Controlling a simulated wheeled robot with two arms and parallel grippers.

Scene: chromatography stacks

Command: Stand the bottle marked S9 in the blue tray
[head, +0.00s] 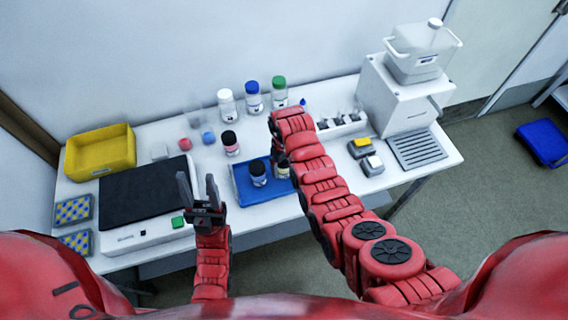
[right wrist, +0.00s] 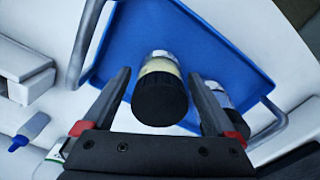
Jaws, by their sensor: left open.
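The blue tray (head: 243,192) lies near the table's front edge, and its blue floor fills much of the right wrist view (right wrist: 208,50). A black-capped bottle with a cream label (head: 283,173) stands upright at the tray's right side; it also shows in the right wrist view (right wrist: 160,68). Another dark-capped bottle (head: 257,181) stands in the tray to its left. I cannot read S9 on any bottle. My right gripper (right wrist: 160,78) is open, its fingers on either side of the cream-labelled bottle with gaps showing. My left gripper (head: 197,182) is open and empty, left of the tray.
A dark-capped bottle (head: 231,149) stands behind the tray, with white-, blue- and green-capped bottles (head: 253,101) further back. A black-topped device (head: 148,198) and yellow bin (head: 100,156) are at left. A white rack (head: 342,127) is at right.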

